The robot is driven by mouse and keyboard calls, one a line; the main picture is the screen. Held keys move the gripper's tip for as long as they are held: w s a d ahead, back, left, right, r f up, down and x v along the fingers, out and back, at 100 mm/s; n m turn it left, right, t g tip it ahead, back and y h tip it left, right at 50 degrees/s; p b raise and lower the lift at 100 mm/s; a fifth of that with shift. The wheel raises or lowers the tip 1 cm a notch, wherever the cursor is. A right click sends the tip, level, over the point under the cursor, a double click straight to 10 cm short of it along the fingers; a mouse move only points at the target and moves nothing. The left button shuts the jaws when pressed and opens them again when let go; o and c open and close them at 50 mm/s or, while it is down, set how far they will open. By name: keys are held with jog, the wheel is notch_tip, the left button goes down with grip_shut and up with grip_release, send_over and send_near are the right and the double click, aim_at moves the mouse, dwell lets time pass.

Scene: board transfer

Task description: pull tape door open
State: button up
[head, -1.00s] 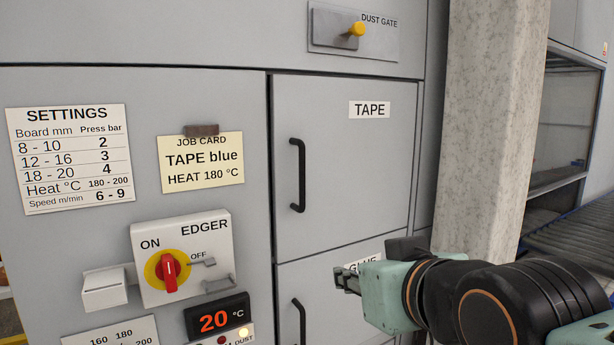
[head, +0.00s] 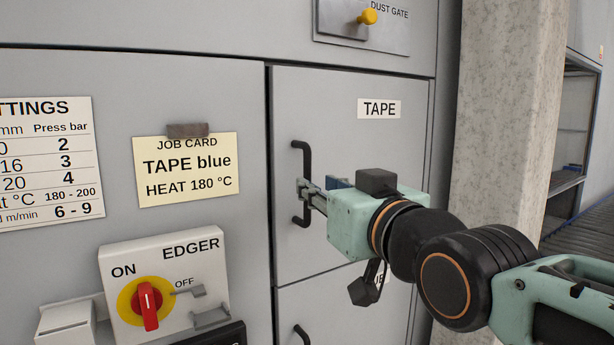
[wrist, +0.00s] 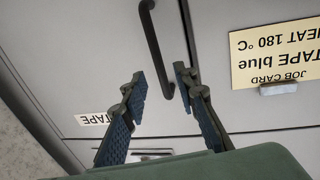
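The grey TAPE door (head: 345,105) is shut, flush in the cabinet front, with a TAPE label (head: 379,109) at its upper right. Its black vertical bar handle (head: 307,152) is on the door's left side. My gripper (head: 304,190) is at the lower half of this handle and partly hides it. In the wrist view my gripper (wrist: 160,80) is open, with its two blue-padded fingers apart. The handle (wrist: 153,40) reaches in between the fingertips there. I cannot tell whether a finger touches it.
A job card (head: 187,170) reads TAPE blue, HEAT 180 °C. The EDGER switch box (head: 165,275) juts out at lower left. Another door's handle (head: 301,336) is below. A yellow dust gate knob (head: 367,16) is above, and a concrete pillar (head: 510,110) stands at the right.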

aim_at(307, 218)
jog(key=shift+p+x, duration=0.6)
jog(key=shift+x, duration=2.45)
jog(key=shift+c, duration=0.3)
grip_shut()
